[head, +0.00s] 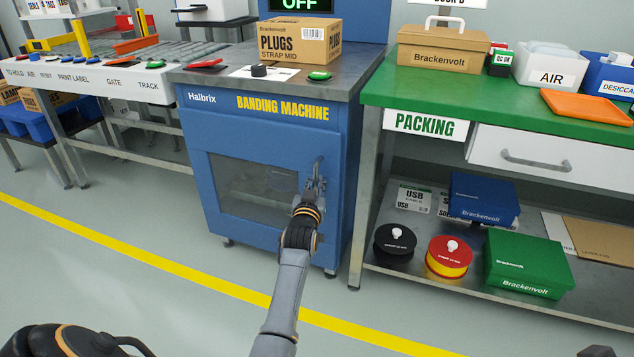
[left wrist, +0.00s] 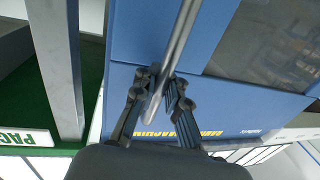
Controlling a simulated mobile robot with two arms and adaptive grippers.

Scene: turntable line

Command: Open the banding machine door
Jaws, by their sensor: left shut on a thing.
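The blue banding machine (head: 202,150) stands in the middle of the head view. Its door (head: 218,222), with a dark window (head: 250,185), looks closed. The vertical metal door handle (head: 319,163) is on the door's right side. My left gripper (head: 315,187) is shut on this handle, and its wrist hides part of the door's lower right. The left wrist view, which is upside down, shows the handle bar (left wrist: 178,45) between the two fingers (left wrist: 160,88). My right gripper is not in view.
The green packing bench (head: 470,92) stands close on the right, its leg (head: 364,200) near the machine. Reels and boxes sit on its lower shelf. A PLUGS carton (head: 298,42) is on the machine top. The floor in front (head: 130,230) is clear, crossed by a yellow line.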

